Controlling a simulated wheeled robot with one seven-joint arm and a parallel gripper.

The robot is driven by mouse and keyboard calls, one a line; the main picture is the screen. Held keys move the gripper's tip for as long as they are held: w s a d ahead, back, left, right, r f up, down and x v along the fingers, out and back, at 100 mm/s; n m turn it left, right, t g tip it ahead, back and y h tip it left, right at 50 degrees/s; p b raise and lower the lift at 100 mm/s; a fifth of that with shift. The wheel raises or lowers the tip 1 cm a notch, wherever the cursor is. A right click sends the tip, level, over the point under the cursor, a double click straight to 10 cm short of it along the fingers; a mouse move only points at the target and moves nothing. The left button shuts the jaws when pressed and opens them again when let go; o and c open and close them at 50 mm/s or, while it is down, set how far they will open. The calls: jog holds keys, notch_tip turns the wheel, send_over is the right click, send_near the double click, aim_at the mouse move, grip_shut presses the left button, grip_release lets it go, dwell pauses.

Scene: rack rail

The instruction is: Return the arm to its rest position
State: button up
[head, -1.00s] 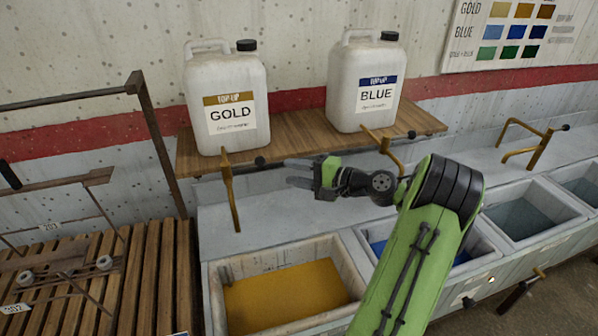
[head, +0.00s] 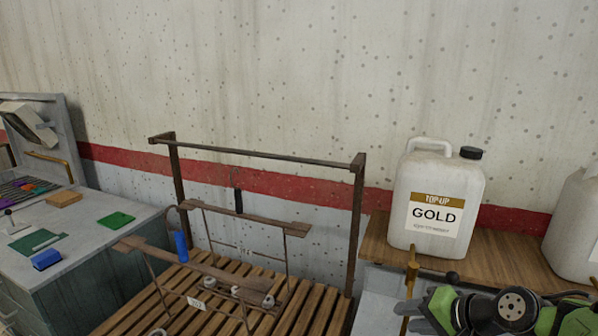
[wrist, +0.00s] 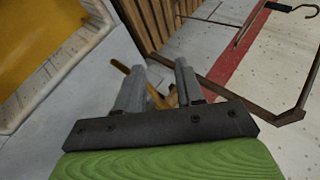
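My gripper (head: 408,315) is at the lower right of the head view, in front of the wooden shelf and close in the picture to a brass tap (head: 411,275). Part of my green arm shows at the bottom right corner; the rest is out of frame. In the wrist view my gripper's two grey fingers (wrist: 160,88) stand apart with nothing held between them. The brass tap (wrist: 122,68) shows behind the fingers there, apparently beyond them.
A white GOLD jug (head: 437,205) stands on the wooden shelf (head: 378,245). A dark metal rack frame (head: 262,153) stands over a slatted bench (head: 325,310) at centre. A grey worktable (head: 110,215) is at left. A gold-filled vat (wrist: 45,45) lies left in the wrist view.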

jog(key=s+a+r+n+g+h, duration=0.2)
jog(key=s+a+n+h, duration=0.25)
jog(key=s+a, duration=0.55)
jog(key=s+n, duration=0.3)
jog(key=s, duration=0.9)
jog(key=shift+d+r+g+h, duration=0.15)
jog(key=shift+g+h, duration=0.15)
jog(key=shift+h, duration=0.15)
jog(key=shift+s+n, duration=0.1)
jog(key=shift+n, duration=0.15)
